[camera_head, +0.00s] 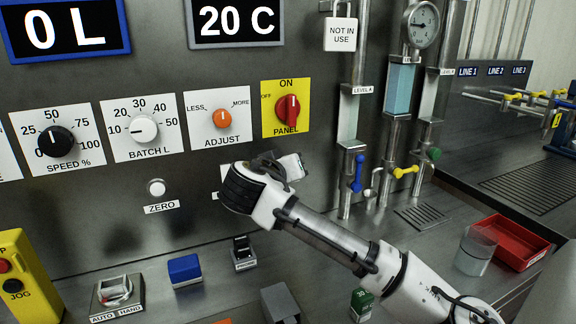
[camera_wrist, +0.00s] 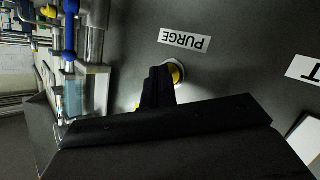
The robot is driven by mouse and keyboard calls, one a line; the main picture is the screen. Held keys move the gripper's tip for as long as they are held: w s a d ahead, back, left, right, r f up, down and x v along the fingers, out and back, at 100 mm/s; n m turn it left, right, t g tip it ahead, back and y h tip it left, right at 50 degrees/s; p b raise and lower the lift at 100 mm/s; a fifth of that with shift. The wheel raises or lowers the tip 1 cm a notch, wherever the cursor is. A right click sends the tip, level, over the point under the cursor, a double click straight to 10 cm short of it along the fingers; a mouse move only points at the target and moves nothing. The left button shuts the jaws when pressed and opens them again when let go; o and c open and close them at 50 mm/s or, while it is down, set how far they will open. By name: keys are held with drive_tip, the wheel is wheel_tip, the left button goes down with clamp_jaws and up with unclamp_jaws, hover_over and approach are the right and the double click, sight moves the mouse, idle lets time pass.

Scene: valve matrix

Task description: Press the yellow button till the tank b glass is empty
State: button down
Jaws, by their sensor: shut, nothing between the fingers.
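The yellow button (camera_wrist: 178,73) sits in a pale ring on the steel panel below an upside-down PURGE label (camera_wrist: 184,40) in the wrist view. My gripper (camera_wrist: 160,82) is shut and empty, its dark fingertips overlapping the button's left side. I cannot tell whether they press it in. In the head view my wrist hides the button. A sight glass (camera_head: 400,88) there shows pale blue liquid over most of its height. It also shows in the wrist view (camera_wrist: 75,97). Its own label is cut off, so I cannot tell whether it is tank b.
A round gauge (camera_head: 420,25) stands above the glass. Blue (camera_head: 358,172), yellow (camera_head: 405,171) and green (camera_head: 433,154) valve handles are right of my wrist. A clear beaker (camera_head: 475,250) and red tray (camera_head: 510,242) stand at the right. The display (camera_head: 65,32) reads 0 L.

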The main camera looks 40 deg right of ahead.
drive_tip(key=shift+s+a+b, duration=0.2)
drive_tip(key=shift+s+b, duration=0.2)
drive_tip(key=shift+s, duration=0.4)
drive_tip(key=shift+s, duration=0.1)
drive_tip(key=shift+s+a+b, duration=0.2)
drive_tip(key=shift+s+b, duration=0.05)
drive_tip(key=shift+s, duration=0.55)
drive_tip(key=shift+s+a+b, duration=0.2)
drive_tip(key=shift+s, duration=0.55)
drive_tip(key=shift+s+a+b, duration=0.2)
drive_tip(key=shift+s+b, duration=0.05)
drive_tip(key=shift+s, duration=0.55)
